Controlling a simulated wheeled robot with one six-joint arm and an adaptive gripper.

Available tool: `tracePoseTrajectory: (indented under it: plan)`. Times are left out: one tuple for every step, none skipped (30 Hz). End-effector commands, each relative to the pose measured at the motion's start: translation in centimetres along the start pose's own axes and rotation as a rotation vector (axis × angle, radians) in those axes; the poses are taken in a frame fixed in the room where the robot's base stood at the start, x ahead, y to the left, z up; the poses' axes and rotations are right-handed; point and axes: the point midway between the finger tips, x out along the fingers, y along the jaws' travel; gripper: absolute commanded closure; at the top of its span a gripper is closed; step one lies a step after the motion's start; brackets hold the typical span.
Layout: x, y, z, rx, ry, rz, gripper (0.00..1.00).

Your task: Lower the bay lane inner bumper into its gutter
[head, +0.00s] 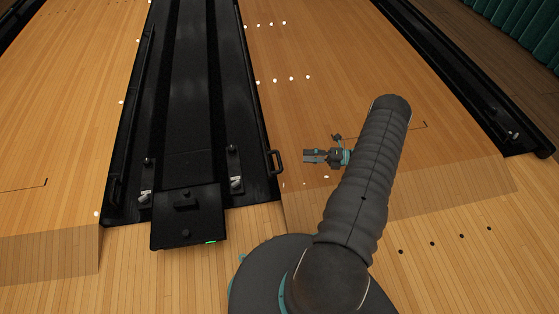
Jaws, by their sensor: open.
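A long black bumper rail (249,93) runs along the right edge of the dark central strip. It has a loop handle (276,162) near its front end, standing out toward the right-hand lane. Whether this is the bay lane inner bumper I cannot tell for sure. A gutter beneath or beside it cannot be made out against the black. My gripper (308,156) is just right of the handle, pointing left, with its jaws open and empty. A gap shows between the fingertips and the handle.
A similar black rail (131,115) with a handle (116,187) lines the strip's left side. Small latch-like fittings (235,181) sit near the strip's front, by a black box (186,222). Another black strip (460,72) lies far right. The wooden lane (330,55) is clear.

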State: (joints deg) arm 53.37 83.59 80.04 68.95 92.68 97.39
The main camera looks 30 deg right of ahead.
Motion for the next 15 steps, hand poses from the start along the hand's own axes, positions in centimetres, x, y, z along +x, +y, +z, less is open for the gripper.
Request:
tracePoseTrajectory:
  plan:
    - [-0.5,-1.6,-0.6,0.043,-0.033,0.018,0.57]
    - [-0.7,-2.2,-0.8,0.066,-0.049,0.028,0.57]
    - [-0.9,-2.8,-1.0,0.088,-0.067,0.039,0.57]
    - [-1.1,-3.3,-1.1,0.104,-0.078,0.046,0.57]
    - [-1.2,-3.6,-1.3,0.116,-0.086,0.052,0.57]
    - [-1.4,-4.0,-1.4,0.129,-0.097,0.058,0.57]
    - [-1.4,-4.2,-1.5,0.136,-0.102,0.062,0.57]
    - [-1.5,-4.3,-1.5,0.142,-0.107,0.065,0.57]
    - [-1.5,-4.5,-1.6,0.148,-0.111,0.067,0.57]
    - [-1.5,-4.5,-1.6,0.15,-0.112,0.068,0.57]
    - [-1.4,-4.5,-1.6,0.152,-0.113,0.069,0.57]
    - [-1.2,-4.5,-1.5,0.153,-0.113,0.07,0.57]
    - [-1.0,-4.5,-1.5,0.153,-0.113,0.07,0.57]
    - [-0.7,-4.5,-1.5,0.153,-0.111,0.07,0.57]
    - [-0.2,-4.4,-1.5,0.153,-0.11,0.07,0.57]
